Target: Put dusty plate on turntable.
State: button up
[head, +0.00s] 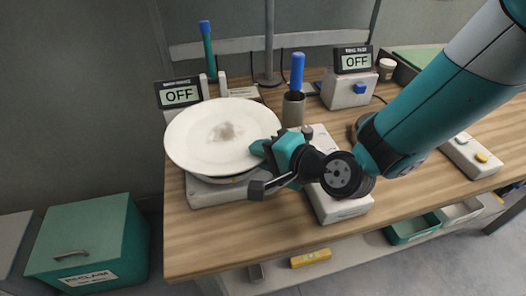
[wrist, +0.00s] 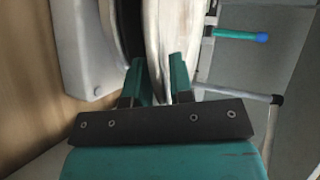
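The dusty plate (head: 205,150) is white and round, with a grey-brown smudge at its middle. It lies nearly level over the turntable (head: 222,179), hiding most of it; I cannot tell whether they touch. My gripper (head: 265,153) is at the plate's right rim. In the wrist view, the two teal fingers of my gripper (wrist: 164,82) are on either side of the rim of the plate (wrist: 160,35), shut on it. The turntable's dark disc (wrist: 130,30) shows close beside the plate's left face, with a narrow gap.
Two displays reading OFF (head: 180,93) (head: 354,60) stand at the back. A blue-handled brush (head: 297,72) stands in a grey cup (head: 293,108) right of the plate. A green bin (head: 90,245) is on the floor left of the wooden table (head: 210,235), whose front strip is clear.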

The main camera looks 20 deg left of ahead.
jog(key=shift+r, duration=0.15)
jog(key=b+v, duration=0.7)
jog(key=v, duration=0.5)
jog(key=shift+b, duration=0.35)
jog(key=shift+s, duration=0.1)
jog(key=s+d+n+g+h, duration=0.2)
jog(key=s+d+n+h, duration=0.2)
jog(key=d, duration=0.4)
jog(key=s+d+n+g+h, duration=0.3)
jog(key=s+d+n+h, duration=0.1)
jog(key=s+d+n, duration=0.2)
jog(key=d+n, duration=0.1)
jog(key=d, duration=0.1)
jog(key=shift+d+r+n+g, duration=0.3)
jog(key=shift+d+r, duration=0.05)
jog(key=shift+r, duration=0.05)
